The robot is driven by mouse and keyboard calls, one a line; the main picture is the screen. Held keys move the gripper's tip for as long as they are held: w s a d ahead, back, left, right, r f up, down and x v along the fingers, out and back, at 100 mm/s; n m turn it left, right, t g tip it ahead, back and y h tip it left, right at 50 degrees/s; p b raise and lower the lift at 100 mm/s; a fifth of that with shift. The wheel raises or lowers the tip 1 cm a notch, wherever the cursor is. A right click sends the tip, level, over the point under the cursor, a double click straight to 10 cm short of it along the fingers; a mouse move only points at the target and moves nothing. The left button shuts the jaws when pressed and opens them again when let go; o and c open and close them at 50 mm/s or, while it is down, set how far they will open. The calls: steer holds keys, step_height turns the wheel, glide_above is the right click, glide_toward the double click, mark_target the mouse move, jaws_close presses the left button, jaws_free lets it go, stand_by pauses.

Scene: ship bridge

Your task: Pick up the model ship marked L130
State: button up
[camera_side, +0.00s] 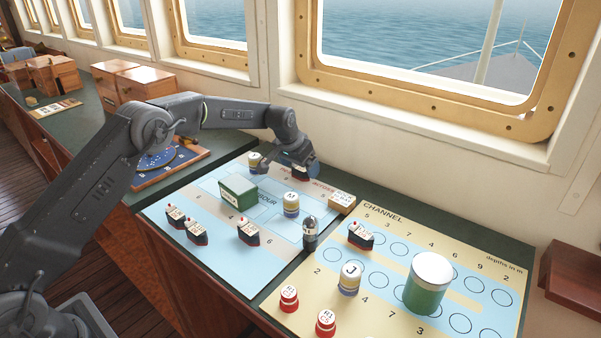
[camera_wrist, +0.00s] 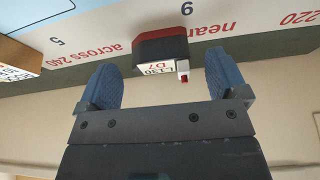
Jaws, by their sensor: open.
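The model ship marked L130 D7 (camera_wrist: 161,46) has a dark hull with a red band, a white label and a small red-topped post. In the wrist view it lies just ahead of and between the fingertips of my gripper (camera_wrist: 162,70). The gripper is open, with blue-grey fingers apart on either side and nothing held. In the side view my gripper (camera_side: 298,158) is low over the back edge of the harbour chart (camera_side: 225,257), and mostly hides the ship there. Contact between fingers and ship cannot be told.
A lettered cylinder (camera_side: 255,160) stands left of the gripper and a wooden block (camera_side: 342,202) to its right. A green box (camera_side: 237,192), cylinder M (camera_side: 291,204), a dark bottle (camera_side: 310,236) and other ships (camera_side: 248,232) stand nearer. The window wall is close behind.

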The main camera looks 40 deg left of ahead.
steer(key=shift+w+f, duration=0.15)
steer(key=shift+f, duration=0.2)
steer(key=c, duration=1.1)
steer(key=shift+o, duration=0.2)
steer(key=shift+r, duration=0.15)
